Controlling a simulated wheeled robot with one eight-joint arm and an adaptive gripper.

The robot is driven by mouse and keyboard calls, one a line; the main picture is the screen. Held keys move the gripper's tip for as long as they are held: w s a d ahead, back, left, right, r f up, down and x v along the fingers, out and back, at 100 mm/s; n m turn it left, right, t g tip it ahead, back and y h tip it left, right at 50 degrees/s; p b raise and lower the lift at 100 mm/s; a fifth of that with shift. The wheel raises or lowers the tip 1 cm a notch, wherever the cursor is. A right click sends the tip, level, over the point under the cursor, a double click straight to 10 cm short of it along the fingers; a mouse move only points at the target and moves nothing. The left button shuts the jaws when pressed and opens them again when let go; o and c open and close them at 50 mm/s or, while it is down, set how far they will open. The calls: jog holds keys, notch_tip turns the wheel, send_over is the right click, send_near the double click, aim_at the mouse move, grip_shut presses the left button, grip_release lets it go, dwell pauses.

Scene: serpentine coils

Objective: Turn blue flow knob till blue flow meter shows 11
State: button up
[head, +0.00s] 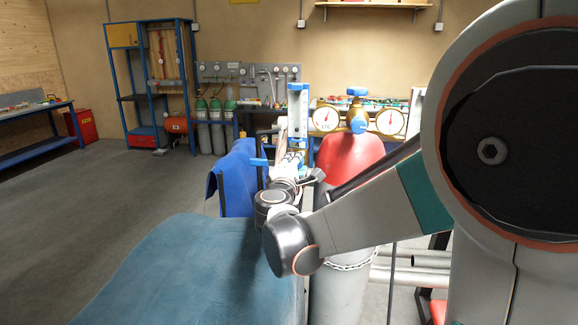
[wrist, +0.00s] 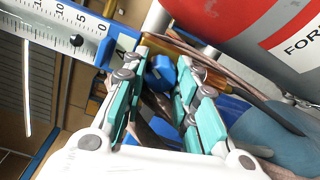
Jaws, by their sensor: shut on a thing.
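The blue flow meter (head: 297,118) stands upright behind my arm in the head view. In the wrist view its white scale (wrist: 40,28) lies tilted at the top left, with 15, 10, 5 and 0 readable. A dark ball (wrist: 76,40) sits in its tube, seemingly between the 5 and 0 marks. The blue flow knob (wrist: 160,73) is between my gripper's (wrist: 162,62) teal fingers, which are shut on it. The fingers hide the knob's sides. In the head view my wrist links mostly hide the gripper and the knob.
Two round gauges (head: 390,121) and a brass valve with blue knobs (head: 357,92) sit right of the meter, over a red-topped cylinder (head: 350,155). A blue cloth (head: 236,178) hangs to the left, and a blue padded surface (head: 190,270) lies in front. Open floor is left.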

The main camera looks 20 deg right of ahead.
jog(key=m, duration=1)
jog(key=shift+y, duration=0.3)
jog(key=shift+s+d+m, duration=0.1)
jog(key=shift+m, duration=0.2)
jog(key=o, duration=1)
jog(key=shift+o, duration=0.2)
jog(key=shift+r, duration=0.1)
